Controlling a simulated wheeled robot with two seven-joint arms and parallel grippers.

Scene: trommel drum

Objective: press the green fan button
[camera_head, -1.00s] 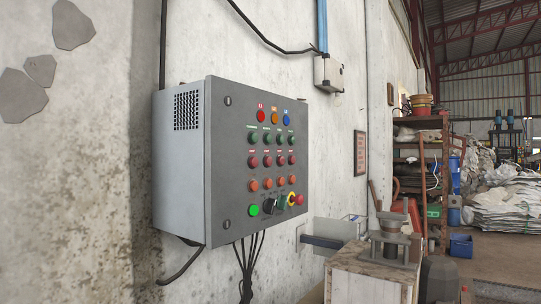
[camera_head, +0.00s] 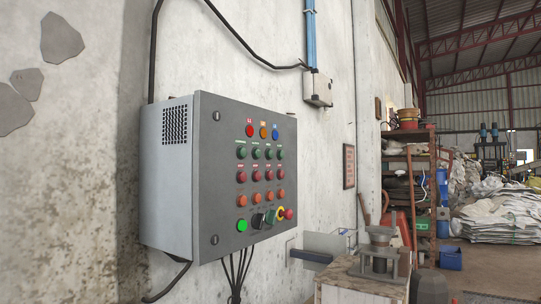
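A grey control panel (camera_head: 228,120) hangs on the wall left of centre. Below its top lamps runs a row of dark green buttons (camera_head: 241,153), with rows of red buttons (camera_head: 242,176) and orange buttons (camera_head: 242,199) under it. A bright green button or lamp (camera_head: 242,226) is at the lower left, beside dark knobs (camera_head: 258,221) and a red mushroom button on yellow (camera_head: 287,214). The small labels are too small to read, so I cannot tell which green button is the fan's. Neither of my grippers is in view.
Cables (camera_head: 236,274) hang below the panel. A bench (camera_head: 358,286) with a metal press-like device (camera_head: 381,254) stands to the right. Further right are a loaded shelf (camera_head: 408,165), a blue bin (camera_head: 450,257) and piled sacks (camera_head: 500,222). The space directly before the panel looks clear.

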